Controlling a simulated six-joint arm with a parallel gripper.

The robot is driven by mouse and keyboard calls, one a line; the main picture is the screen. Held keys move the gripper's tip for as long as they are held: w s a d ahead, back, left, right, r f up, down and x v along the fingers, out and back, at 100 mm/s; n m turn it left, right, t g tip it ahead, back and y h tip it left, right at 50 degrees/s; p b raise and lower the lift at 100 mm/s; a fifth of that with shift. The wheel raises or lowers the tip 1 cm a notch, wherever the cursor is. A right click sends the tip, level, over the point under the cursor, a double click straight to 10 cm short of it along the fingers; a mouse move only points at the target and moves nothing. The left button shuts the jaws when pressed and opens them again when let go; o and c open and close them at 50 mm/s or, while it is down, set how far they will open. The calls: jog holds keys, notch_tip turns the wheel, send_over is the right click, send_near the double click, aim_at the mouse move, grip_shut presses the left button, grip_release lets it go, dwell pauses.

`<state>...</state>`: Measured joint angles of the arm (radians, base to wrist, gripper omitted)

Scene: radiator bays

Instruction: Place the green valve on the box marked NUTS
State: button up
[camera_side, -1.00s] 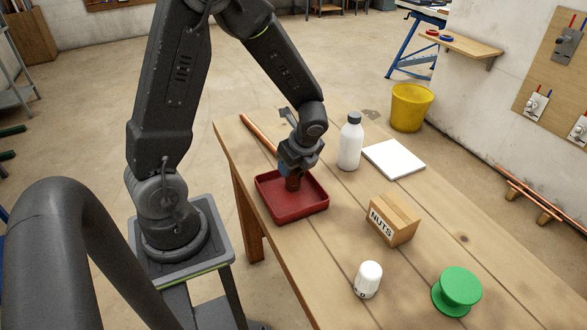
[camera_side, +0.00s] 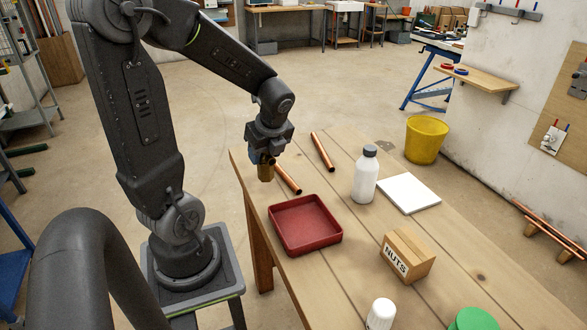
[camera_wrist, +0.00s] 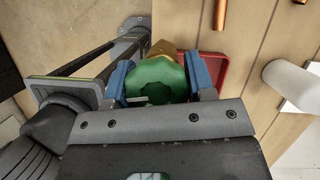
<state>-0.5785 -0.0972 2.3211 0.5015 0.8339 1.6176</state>
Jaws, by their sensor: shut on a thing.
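In the side view only the brass part (camera_side: 265,173) shows clearly below the fingers. The cardboard box marked NUTS (camera_side: 408,256) stands on the workbench, right of the red tray, with nothing on its top.
The red tray (camera_side: 305,252) looks empty. A white bottle (camera_side: 366,174), a white tile (camera_side: 409,193) and copper pipes (camera_side: 322,152) lie or stand towards the back. A white knob (camera_side: 381,314) and a green round object (camera_side: 473,320) are at the front, cut by the frame.

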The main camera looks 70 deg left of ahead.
jog(key=shift+s+a+r, duration=0.2)
jog(key=shift+s, duration=0.05)
jog(key=w+d+r+m+t+h, duration=0.1)
jog(key=w+d+r+m+t, duration=0.2)
jog(key=w+d+m, duration=0.6)
jog(key=w+d+r+m+t+h, duration=0.2)
jog(key=w+d+r+m, duration=0.2)
jog(key=w+d+m, duration=0.45)
jog(key=shift+n, duration=0.85)
jog(key=shift+w+d+f, duration=1)
jog(key=shift+d+f, duration=0.85)
jog(key=shift+d, duration=0.2)
jog(key=shift+w+d+f, duration=1)
jog(key=shift+d+f, duration=0.85)
jog(key=shift+d, duration=0.15)
jog(key=shift+w+d+f, duration=1)
jog(key=shift+d+f, duration=0.85)
jog(key=shift+d, duration=0.2)
jog(key=shift+f, duration=0.1)
jog(key=o, duration=1.2)
jog(key=shift+f, duration=0.1)
